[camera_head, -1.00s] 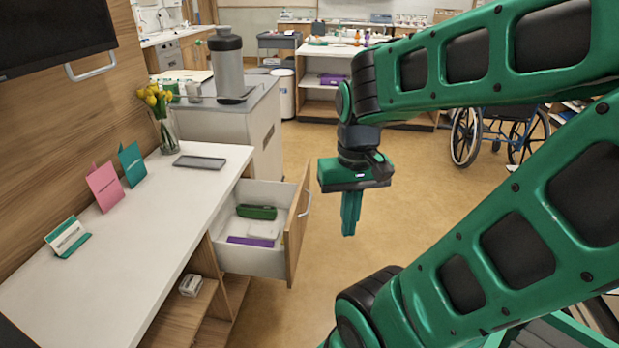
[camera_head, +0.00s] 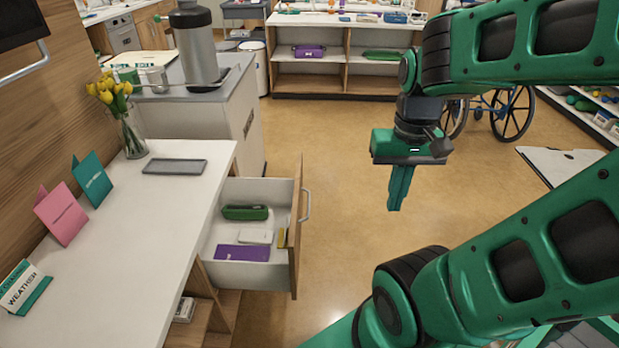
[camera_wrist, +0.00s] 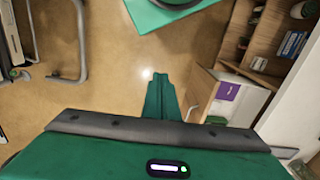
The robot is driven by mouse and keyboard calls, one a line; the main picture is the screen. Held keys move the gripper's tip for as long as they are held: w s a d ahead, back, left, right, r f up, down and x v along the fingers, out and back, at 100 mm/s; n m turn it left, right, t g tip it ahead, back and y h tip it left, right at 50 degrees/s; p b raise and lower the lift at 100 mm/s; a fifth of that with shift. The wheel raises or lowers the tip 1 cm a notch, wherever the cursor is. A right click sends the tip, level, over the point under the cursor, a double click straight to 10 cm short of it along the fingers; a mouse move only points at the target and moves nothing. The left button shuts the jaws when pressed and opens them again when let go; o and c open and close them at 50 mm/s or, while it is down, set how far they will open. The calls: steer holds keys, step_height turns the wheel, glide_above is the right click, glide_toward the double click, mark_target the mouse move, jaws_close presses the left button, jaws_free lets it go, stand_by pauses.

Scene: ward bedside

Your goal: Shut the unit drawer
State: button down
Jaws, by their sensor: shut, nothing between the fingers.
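The unit drawer (camera_head: 236,274) is pulled out from the white-topped bedside unit (camera_head: 160,248). Its wooden front (camera_head: 296,232) carries a metal handle (camera_head: 307,204) on the outer side. Inside lie a green case (camera_head: 245,212), a white item (camera_head: 255,236) and a purple item (camera_head: 241,252). My gripper (camera_head: 396,208) is shut and empty. It points down over open floor, to the right of the drawer front and apart from it. In the wrist view, my gripper (camera_wrist: 161,78) shows shut, with the drawer (camera_wrist: 213,104) to its right and the purple item (camera_wrist: 228,91) inside it.
A glass vase of yellow flowers (camera_head: 131,134), a grey tray (camera_head: 175,166) and cards stand on the unit top. A grey cabinet (camera_head: 233,115) with a large flask stands behind. A wheelchair (camera_head: 500,110) is at the back right. Floor between drawer and gripper is clear.

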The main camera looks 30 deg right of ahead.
steer(key=w+d+f+t+y, duration=0.1)
steer(key=w+d+f+t, duration=0.15)
steer(key=w+f, duration=0.55)
steer(key=w+d+f+t, duration=0.2)
steer(key=w+d+f, duration=0.15)
steer(key=w, duration=0.95)
steer(key=w+d+f+t+y, duration=0.1)
steer(key=w+d+f+t, duration=0.2)
steer(key=w+f, duration=0.5)
steer(key=shift+n, duration=0.4)
steer(key=shift+w+a+f, duration=0.85)
steer(key=shift+w+f, duration=0.05)
steer(key=shift+w, duration=0.85)
steer(key=shift+w+a+f, duration=0.8)
steer(key=shift+w+f, duration=0.15)
steer(key=shift+w, duration=0.8)
steer(key=shift+w+a+f, duration=0.85)
steer(key=shift+w+f, duration=0.05)
steer(key=shift+w, duration=0.85)
steer(key=shift+a, duration=0.15)
